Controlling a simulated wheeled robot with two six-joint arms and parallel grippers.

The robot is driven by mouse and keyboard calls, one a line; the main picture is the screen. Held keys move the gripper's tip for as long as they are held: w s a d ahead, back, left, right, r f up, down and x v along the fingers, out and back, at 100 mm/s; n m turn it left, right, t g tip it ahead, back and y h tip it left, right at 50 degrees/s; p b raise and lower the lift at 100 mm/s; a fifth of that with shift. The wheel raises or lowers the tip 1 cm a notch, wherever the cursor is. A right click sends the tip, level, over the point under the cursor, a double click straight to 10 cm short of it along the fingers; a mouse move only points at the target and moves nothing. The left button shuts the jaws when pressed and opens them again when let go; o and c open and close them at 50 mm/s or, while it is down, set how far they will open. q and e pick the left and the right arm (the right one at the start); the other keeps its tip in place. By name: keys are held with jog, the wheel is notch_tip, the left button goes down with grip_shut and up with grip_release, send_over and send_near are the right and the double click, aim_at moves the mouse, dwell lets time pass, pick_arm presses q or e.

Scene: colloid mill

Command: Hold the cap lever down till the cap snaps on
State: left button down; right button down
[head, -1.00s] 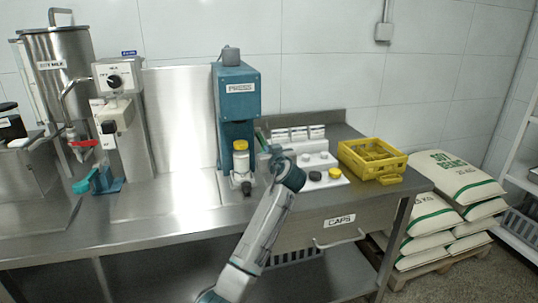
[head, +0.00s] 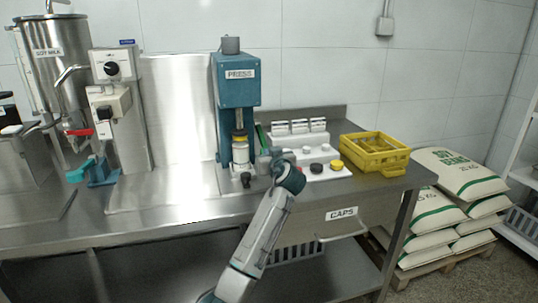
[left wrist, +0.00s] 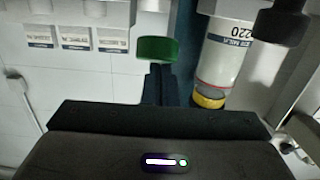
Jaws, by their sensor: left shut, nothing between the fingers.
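The teal press (head: 236,90) stands at the back of the steel bench. A bottle (head: 240,155) stands upright under its ram; its yellow top shows in the left wrist view (left wrist: 208,101). A green part, which looks like the lever's grip (head: 261,136), sits at the press's right side. In the left wrist view this green grip (left wrist: 157,49) is close to the fingertips; I cannot tell whether they touch. My left gripper (head: 264,163) is shut and empty, right of the bottle. A black knob (head: 246,179) is in front of the bottle. My right gripper is out of view.
A white stand (head: 325,173) with several caps is right of my gripper. A yellow crate (head: 372,160) is farther right. A filling machine (head: 113,100) with a red-handled tap is at the left. The steel bench between is mostly clear.

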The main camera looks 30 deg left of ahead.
pick_arm(q)
jog(key=shift+f, duration=0.15)
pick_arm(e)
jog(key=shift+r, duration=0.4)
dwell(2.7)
